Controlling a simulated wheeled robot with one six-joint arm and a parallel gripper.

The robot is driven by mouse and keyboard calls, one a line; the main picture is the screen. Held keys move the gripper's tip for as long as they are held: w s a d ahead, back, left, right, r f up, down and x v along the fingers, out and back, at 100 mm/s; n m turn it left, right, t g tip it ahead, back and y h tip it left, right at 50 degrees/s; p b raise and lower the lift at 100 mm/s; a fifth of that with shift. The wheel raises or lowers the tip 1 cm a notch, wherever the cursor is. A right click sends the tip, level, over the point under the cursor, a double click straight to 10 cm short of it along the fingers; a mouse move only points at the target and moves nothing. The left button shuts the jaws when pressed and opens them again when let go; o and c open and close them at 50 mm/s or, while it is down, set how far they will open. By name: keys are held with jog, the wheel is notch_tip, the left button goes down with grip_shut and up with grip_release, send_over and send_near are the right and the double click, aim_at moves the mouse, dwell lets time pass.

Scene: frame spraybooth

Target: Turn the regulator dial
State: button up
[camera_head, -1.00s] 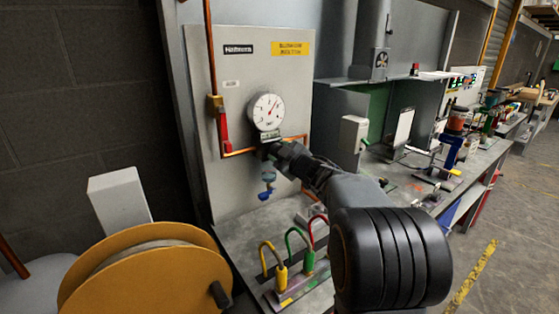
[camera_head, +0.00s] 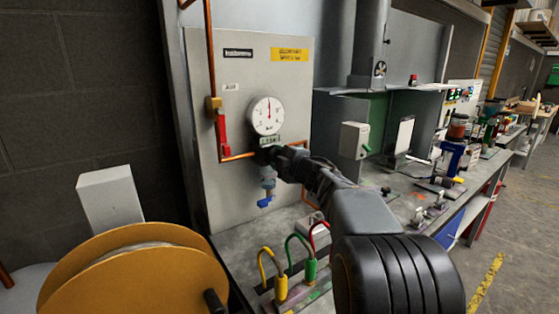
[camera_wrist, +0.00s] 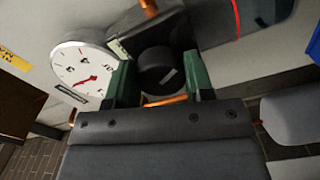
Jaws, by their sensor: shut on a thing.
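The regulator dial, a round black knob with a pale mark (camera_wrist: 160,72), sits between the two green fingers of my gripper (camera_wrist: 160,82) in the wrist view. My gripper is shut on it. In the head view my gripper (camera_head: 268,156) reaches the panel just below the gauge, and the arm hides most of the knob. The white pressure gauge (camera_head: 266,115) has a red needle pointing about straight up. It also shows at the left of the wrist view (camera_wrist: 84,68). A small display plate (camera_head: 270,141) sits under the gauge.
A red-handled valve (camera_head: 223,134) on the copper pipe is left of the gauge. A blue-tipped fitting (camera_head: 266,200) hangs below. A yellow reel (camera_head: 130,275) fills the lower left.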

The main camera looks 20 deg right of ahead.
dwell(0.4)
jog(key=o, duration=0.9)
jog(key=s, duration=0.4)
jog(key=s+d, duration=0.1)
jog(key=s, duration=0.4)
jog(key=s+d, duration=0.1)
jog(key=s, duration=0.3)
jog(key=shift+s+d, duration=0.25)
jog(key=shift+s, duration=0.05)
